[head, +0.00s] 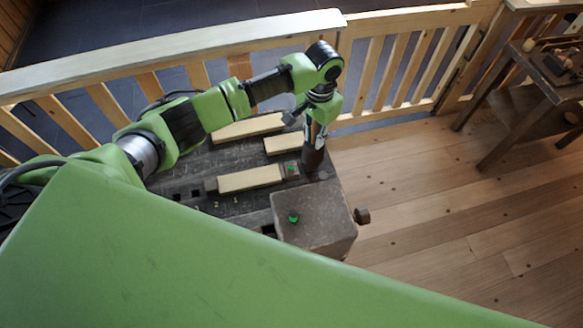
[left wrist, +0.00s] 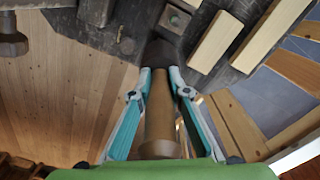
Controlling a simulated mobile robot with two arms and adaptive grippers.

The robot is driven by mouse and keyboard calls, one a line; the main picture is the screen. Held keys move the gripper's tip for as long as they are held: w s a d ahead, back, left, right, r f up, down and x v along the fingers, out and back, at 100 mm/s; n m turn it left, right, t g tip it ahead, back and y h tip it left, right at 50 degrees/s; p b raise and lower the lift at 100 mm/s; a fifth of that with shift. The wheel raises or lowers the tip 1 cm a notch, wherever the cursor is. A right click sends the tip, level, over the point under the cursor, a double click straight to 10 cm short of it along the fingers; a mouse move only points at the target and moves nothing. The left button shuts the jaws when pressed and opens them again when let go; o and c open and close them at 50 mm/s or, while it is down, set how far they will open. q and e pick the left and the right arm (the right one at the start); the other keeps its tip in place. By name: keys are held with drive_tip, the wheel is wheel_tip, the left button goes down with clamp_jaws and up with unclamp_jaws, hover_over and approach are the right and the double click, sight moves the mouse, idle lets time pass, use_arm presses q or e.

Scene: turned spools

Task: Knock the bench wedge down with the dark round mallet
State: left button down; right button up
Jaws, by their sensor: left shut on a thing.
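The dark round mallet is upright in my left gripper (head: 315,132), which is shut on its handle, head downward. In the head view the mallet head (head: 313,158) is at the right end of the bench. In the left wrist view my left gripper (left wrist: 160,84) grips the brown handle (left wrist: 160,115), and the dark head (left wrist: 161,54) lies beyond the fingertips. A small block with a green top (head: 291,169), seemingly the bench wedge, is just left of the mallet head; it also shows in the left wrist view (left wrist: 174,19). I cannot tell whether they touch.
Pale wooden bars (head: 249,178) lie on the dark workbench (head: 205,160). A large brown block (head: 315,220) with a green spot is at its near right corner, a dark knob (head: 362,216) beside it. A wooden railing (head: 180,48) runs behind.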

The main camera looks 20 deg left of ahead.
use_arm(q)
drive_tip(key=shift+r, duration=0.15)
drive_tip(key=shift+r, duration=3.05)
